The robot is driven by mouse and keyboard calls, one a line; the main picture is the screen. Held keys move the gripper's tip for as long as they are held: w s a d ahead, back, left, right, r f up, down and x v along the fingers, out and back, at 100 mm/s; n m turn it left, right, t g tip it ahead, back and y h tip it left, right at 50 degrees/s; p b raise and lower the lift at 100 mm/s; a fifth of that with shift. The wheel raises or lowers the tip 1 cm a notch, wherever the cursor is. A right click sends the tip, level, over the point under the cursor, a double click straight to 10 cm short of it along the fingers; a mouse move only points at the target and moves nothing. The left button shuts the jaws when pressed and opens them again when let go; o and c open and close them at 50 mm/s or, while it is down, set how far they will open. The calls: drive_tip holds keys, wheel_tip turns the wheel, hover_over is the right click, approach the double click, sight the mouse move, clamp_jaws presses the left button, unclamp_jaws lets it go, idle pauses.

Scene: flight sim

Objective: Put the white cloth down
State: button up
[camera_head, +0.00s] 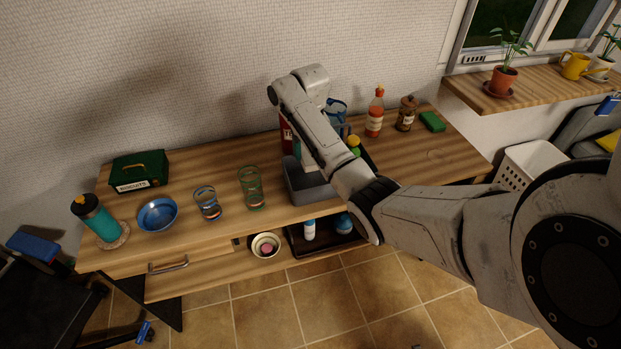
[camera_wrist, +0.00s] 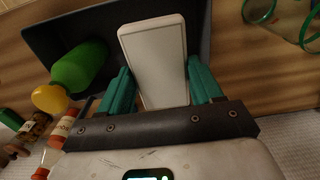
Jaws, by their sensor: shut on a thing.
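The white cloth (camera_wrist: 155,50) looks like a flat, stiff rectangle with rounded corners in the wrist view. My gripper (camera_wrist: 161,86) is shut on it, with one teal finger at each side edge. The cloth is over or inside a dark grey open bin (camera_wrist: 218,18); I cannot tell whether it touches the bottom.
A green bottle (camera_wrist: 82,66) with a yellow cap is close beside my gripper. Glasses (camera_head: 250,187), a blue bowl (camera_head: 158,215) and a green biscuit box (camera_head: 140,170) are left of the bin. Bare tabletop (camera_head: 435,155) shows at the right.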

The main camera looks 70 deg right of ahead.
sight(310, 184)
wheel_tip(310, 184, down, 11)
drive_tip(key=shift+r, duration=0.1)
idle(0.3)
drive_tip(key=shift+f, duration=0.2)
drive_tip(key=o, duration=1)
drive_tip(key=shift+s, duration=0.1)
drive_tip(key=shift+o, duration=0.2)
wheel_tip(310, 184, up, 12)
drive_tip(key=shift+r, duration=0.2)
drive_tip(key=shift+f, duration=0.1)
